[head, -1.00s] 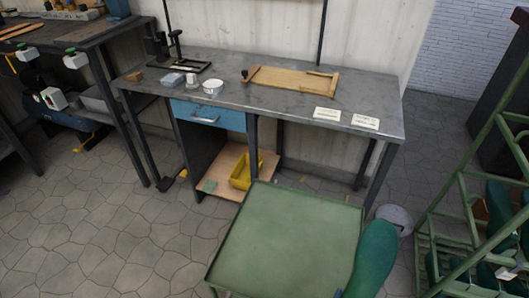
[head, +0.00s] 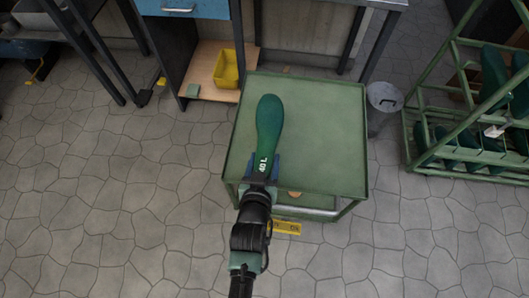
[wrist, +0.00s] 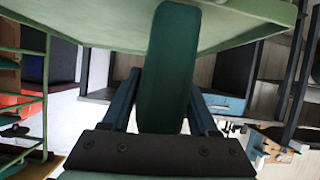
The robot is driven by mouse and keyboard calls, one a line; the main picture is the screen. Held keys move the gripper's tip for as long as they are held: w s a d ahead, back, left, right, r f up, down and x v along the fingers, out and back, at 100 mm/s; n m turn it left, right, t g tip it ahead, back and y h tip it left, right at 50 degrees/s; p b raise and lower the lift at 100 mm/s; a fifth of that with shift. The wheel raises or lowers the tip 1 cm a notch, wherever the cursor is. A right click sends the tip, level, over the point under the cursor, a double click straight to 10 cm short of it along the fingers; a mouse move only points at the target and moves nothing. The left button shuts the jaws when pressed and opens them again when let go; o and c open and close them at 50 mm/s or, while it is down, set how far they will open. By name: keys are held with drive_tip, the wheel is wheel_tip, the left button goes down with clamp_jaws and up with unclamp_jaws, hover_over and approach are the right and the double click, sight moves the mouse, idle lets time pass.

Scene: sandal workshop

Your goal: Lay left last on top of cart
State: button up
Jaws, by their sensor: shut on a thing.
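The left last (head: 268,125) is dark green, with "40 L" in white near its heel end. My gripper (head: 264,168) is shut on that heel end, its blue fingers on either side. The last points away from me over the left half of the green cart's top (head: 325,130). I cannot tell whether it touches the top or hangs just above it. In the wrist view the last (wrist: 165,65) stands between the fingers (wrist: 163,100), in front of the pale green cart (wrist: 90,22). The cart top is otherwise bare, with a low rim.
A green rack (head: 450,120) with several dark green lasts stands at the right. A grey bin (head: 384,97) is just right of the cart. Behind is the workbench, with a blue drawer (head: 180,8) and a yellow bin (head: 228,68) on its low shelf.

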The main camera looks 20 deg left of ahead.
sight(262, 168)
drive_tip(key=shift+w+a+r+b, duration=0.1)
drive_tip(key=shift+w+a+b, duration=0.5)
drive_tip(key=shift+w, duration=0.85)
drive_tip(key=shift+w+a+f+b, duration=0.1)
drive_tip(key=shift+w+a+b, duration=0.15)
drive_tip(key=shift+w+b, duration=0.9)
drive_tip(key=shift+w+a+r+b, duration=0.1)
drive_tip(key=shift+w+a+b, duration=0.35)
drive_tip(key=shift+w, duration=1.25)
drive_tip(key=shift+s+f+b, duration=0.1)
drive_tip(key=shift+f+b, duration=0.6)
drive_tip(key=shift+f, duration=0.4)
drive_tip(key=shift+f, duration=0.3)
drive_tip(key=o, duration=1.5)
drive_tip(key=shift+f, duration=0.1)
drive_tip(key=shift+c, duration=0.2)
drive_tip(key=shift+s+d+f, duration=0.1)
drive_tip(key=shift+s+f, duration=0.05)
drive_tip(key=shift+f, duration=0.05)
drive_tip(key=p+v, duration=0.4)
drive_tip(key=v, duration=0.9)
drive_tip(key=shift+r+p, duration=0.2)
drive_tip(key=shift+p, duration=0.1)
